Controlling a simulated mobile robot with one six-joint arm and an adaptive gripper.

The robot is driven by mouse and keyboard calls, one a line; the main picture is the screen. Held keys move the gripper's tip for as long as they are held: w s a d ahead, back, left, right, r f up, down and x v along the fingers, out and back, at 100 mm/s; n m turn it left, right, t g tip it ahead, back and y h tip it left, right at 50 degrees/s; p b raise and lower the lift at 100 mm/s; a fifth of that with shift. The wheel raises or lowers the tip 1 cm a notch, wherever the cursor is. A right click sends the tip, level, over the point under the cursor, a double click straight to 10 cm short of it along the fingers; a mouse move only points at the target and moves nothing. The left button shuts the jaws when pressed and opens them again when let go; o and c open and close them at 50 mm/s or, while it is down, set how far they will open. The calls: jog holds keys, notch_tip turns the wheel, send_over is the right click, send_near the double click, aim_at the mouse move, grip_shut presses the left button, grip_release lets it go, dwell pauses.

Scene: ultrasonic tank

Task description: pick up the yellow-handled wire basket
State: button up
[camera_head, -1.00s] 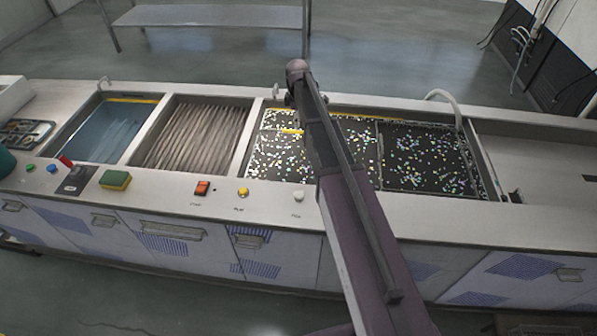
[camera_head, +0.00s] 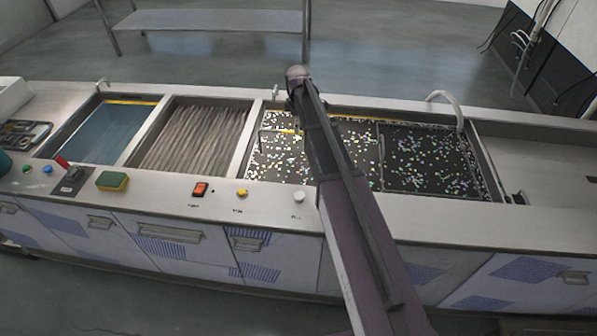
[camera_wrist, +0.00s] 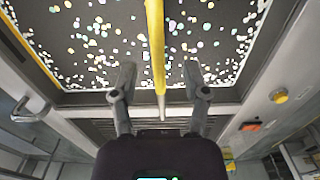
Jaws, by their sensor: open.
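The yellow handle (camera_wrist: 155,35) is a long bar that runs down the middle of the wrist view over a dark, speckled area of the tank. A short piece of yellow (camera_head: 290,131) shows left of my arm in the head view. The wire basket itself is hard to tell from the bright specks around it. My gripper (camera_wrist: 159,80) is open and empty. Its two fingers stand on either side of the yellow bar, with a gap on each side. How far their tips are above or below the bar is unclear. My arm hides part of the tank in the head view.
Left of the speckled tank lie a ribbed basin (camera_head: 190,138) and a blue-liquid basin (camera_head: 105,133). A sponge (camera_head: 112,181) and buttons sit on the front ledge. A curved pipe (camera_head: 445,97) rises at the back. A bare counter (camera_head: 540,165) lies to the right.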

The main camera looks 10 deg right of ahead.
jog(key=shift+w+f+b, duration=0.1)
jog(key=shift+f+b, duration=1.7)
jog(key=shift+f, duration=0.25)
grip_shut()
